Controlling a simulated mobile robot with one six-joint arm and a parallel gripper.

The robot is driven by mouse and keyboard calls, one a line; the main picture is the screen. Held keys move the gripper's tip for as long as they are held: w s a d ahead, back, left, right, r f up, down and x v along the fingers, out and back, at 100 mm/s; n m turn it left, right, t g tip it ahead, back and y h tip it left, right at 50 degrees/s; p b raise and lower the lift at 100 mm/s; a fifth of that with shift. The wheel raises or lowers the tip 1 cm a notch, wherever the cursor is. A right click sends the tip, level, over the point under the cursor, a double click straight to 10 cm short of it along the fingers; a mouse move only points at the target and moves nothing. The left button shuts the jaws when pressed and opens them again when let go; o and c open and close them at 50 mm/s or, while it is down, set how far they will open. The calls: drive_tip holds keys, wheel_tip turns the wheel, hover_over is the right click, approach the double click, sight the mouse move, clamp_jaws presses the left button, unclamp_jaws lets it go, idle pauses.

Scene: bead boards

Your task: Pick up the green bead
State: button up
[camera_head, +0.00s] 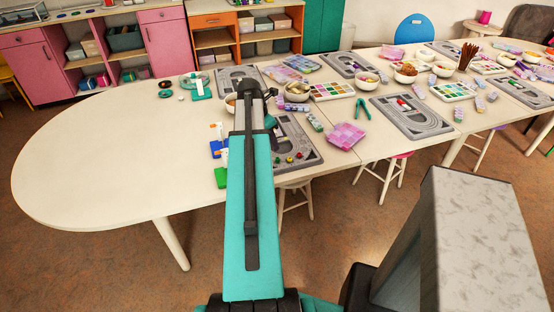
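A grey bead board (309,163) lies on the table, just right of my arm, partly covered by it. Several tiny coloured beads (290,158) sit near its front edge. One at the left of that group looks green, but it is too small to be sure. My teal arm reaches over the table from the bottom of the view.
Another grey board (236,78) lies behind my arm. A pink bead case (346,135), a paint-like bead tray (332,91) and several bowls stand to the right. Small bottles and blue and green blocks (220,177) sit left of my arm. The table's left end (95,150) is clear.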

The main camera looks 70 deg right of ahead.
hover_over(278, 160)
drive_tip(key=w+a, duration=0.1)
drive_tip(key=w, duration=0.1)
drive_tip(key=shift+s+f+p, duration=0.15)
drive_tip(key=shift+f+p, duration=0.05)
drive_tip(key=shift+f, duration=0.95)
drive_tip(key=shift+s+f+p, duration=0.1)
drive_tip(key=shift+f+p, duration=0.05)
drive_tip(key=shift+f, duration=1)
drive_tip(key=shift+f, duration=0.1)
drive_tip(key=shift+p+x, duration=0.9)
drive_tip(key=shift+x, duration=1.6)
drive_tip(key=shift+w, duration=0.1)
clamp_jaws()
